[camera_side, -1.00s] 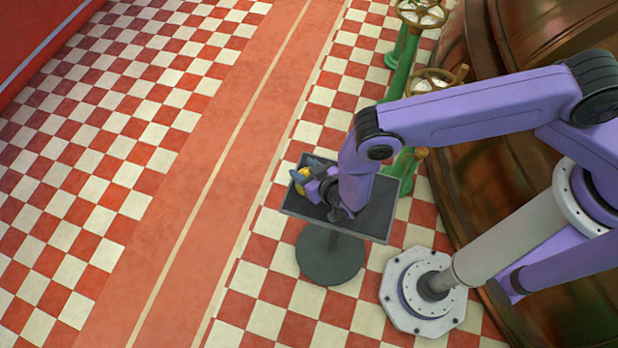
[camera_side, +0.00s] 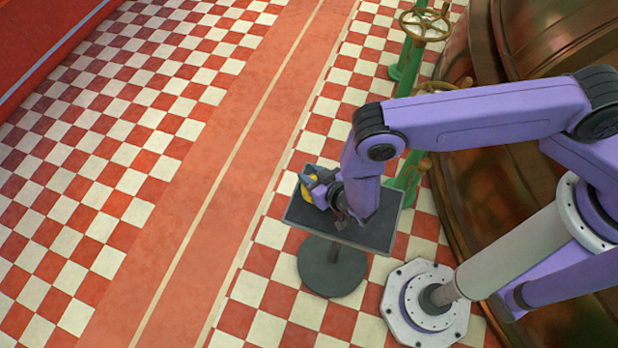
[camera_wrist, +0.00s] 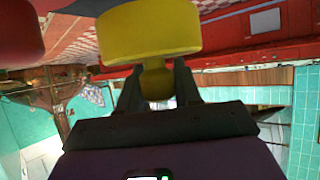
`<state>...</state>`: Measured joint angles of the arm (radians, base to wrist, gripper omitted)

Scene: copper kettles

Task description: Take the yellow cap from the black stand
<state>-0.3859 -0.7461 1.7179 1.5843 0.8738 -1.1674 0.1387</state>
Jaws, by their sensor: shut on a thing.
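The yellow cap (camera_side: 309,190) is at the far left end of the black stand's (camera_side: 370,234) flat top in the side view, partly hidden by my gripper (camera_side: 317,187). In the wrist view the cap (camera_wrist: 148,32) is a wide yellow disc with a narrower knob. My gripper (camera_wrist: 156,85) is shut on that knob, one dark finger on each side. I cannot tell whether the cap touches the stand top or is slightly above it. The stand has a round dark base on the floor.
Green posts with brass handwheels (camera_side: 425,25) stand behind the stand, near a large copper kettle (camera_side: 480,110). The red-and-white checkered floor (camera_side: 150,110) to the left is clear. A red wall edge (camera_side: 40,40) runs along the upper left.

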